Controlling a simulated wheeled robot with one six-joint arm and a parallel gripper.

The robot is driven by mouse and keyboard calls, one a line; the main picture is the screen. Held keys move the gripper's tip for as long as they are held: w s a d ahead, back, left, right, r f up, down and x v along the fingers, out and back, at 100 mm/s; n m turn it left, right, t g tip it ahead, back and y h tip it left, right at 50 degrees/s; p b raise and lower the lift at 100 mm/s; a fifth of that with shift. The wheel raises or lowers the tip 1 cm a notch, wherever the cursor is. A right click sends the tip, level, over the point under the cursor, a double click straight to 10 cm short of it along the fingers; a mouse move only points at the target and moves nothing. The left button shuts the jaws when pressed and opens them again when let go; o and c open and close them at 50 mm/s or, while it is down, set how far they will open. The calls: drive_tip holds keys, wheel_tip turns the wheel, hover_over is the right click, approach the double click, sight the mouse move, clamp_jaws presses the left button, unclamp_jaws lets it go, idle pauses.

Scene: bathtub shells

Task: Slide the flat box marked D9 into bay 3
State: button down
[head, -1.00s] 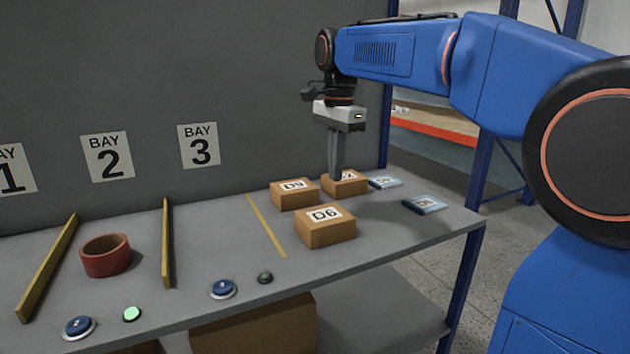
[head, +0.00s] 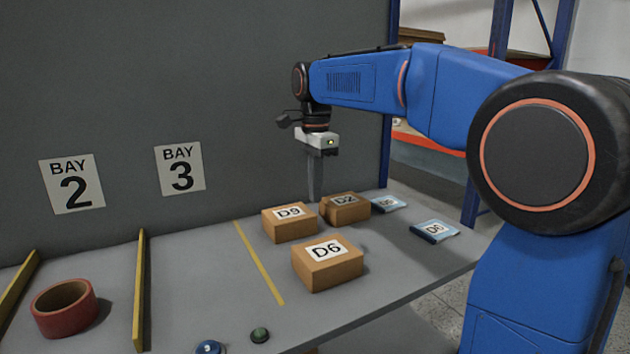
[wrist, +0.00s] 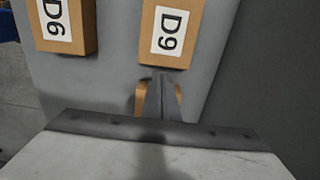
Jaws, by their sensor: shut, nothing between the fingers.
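The brown box marked D9 (head: 290,232) lies label up on the shelf, right of the yellow line. It also shows ahead of the fingers in the wrist view (wrist: 172,57). My gripper (head: 314,197) is shut and empty, pointing down by D9's far right corner, beside the box marked D2 (head: 351,214). I cannot tell whether the fingertips touch D9. Bay 3, under its wall sign (head: 180,170), is the bare strip between a yellow divider (head: 140,290) and the yellow line (head: 258,262).
A box marked D6 (head: 328,273) stands in front of D9. Two flat blue-and-white packets (head: 434,230) lie to the right near the shelf edge. A red tape roll (head: 65,318) sits left of the divider. A blue button (head: 208,348) and a dark green one (head: 260,335) are at the front.

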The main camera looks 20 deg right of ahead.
drive_tip(key=shift+f, duration=2.7)
drive_tip(key=s+a, duration=0.1)
drive_tip(key=a, duration=0.6)
drive_tip(key=s+a, duration=0.2)
drive_tip(key=a, duration=0.5)
drive_tip(key=s+a, duration=0.1)
drive_tip(key=a, duration=0.7)
drive_tip(key=shift+s, duration=0.2)
